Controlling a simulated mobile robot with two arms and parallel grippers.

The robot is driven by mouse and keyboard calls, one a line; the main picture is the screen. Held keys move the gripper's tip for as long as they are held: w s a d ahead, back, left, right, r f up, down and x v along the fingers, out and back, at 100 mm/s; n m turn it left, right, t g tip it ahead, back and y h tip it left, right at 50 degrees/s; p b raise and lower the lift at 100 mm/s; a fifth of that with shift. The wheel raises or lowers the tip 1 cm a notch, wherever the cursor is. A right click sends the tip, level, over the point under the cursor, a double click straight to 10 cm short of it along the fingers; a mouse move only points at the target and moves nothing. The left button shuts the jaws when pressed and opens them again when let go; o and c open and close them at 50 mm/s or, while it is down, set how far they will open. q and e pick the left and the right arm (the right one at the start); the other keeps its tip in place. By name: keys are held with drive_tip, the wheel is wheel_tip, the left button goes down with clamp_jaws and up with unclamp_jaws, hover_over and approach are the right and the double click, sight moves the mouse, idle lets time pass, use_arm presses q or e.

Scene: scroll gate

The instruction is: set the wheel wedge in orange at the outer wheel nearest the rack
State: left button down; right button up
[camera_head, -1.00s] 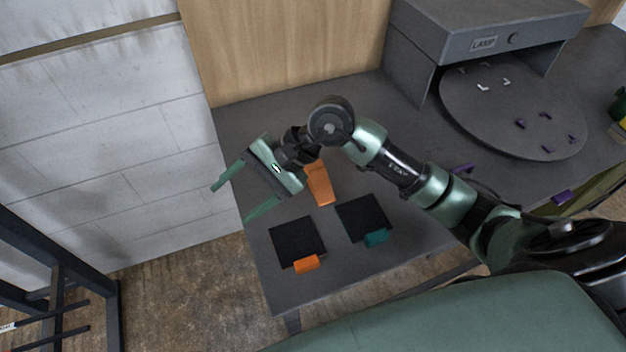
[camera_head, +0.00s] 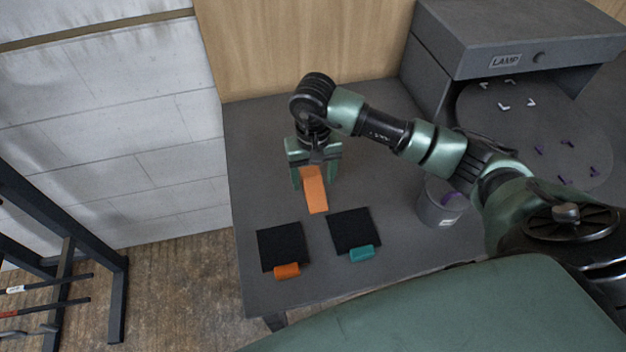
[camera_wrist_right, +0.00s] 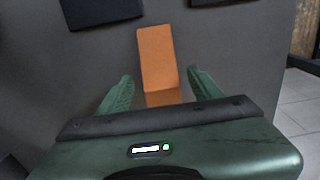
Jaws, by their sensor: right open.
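The orange wheel wedge (camera_head: 314,190) lies on the grey table, behind two black pads. In the right wrist view the wedge (camera_wrist_right: 158,60) lies ahead, with its near end between my fingers. My right gripper (camera_head: 314,184) is open at the wedge's far end, one finger on each side. In the right wrist view the fingers of the right gripper (camera_wrist_right: 160,88) are spread, with a gap beside the wedge on both sides. My left gripper is not in view. No wheel can be made out in these frames.
A black pad with an orange tab (camera_head: 287,271) and one with a teal tab (camera_head: 362,254) lie near the table's front. A grey cup (camera_head: 440,207) stands to the right. A lamp housing (camera_head: 515,40) stands over a round plate (camera_head: 540,125). A dark rack (camera_head: 68,265) stands at left.

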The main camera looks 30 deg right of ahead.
drive_tip(key=shift+f, duration=0.4)
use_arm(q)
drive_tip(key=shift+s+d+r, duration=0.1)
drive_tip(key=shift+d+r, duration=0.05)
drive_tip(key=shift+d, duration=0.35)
use_arm(e)
drive_tip(key=shift+s+a+f, duration=0.1)
clamp_jaws()
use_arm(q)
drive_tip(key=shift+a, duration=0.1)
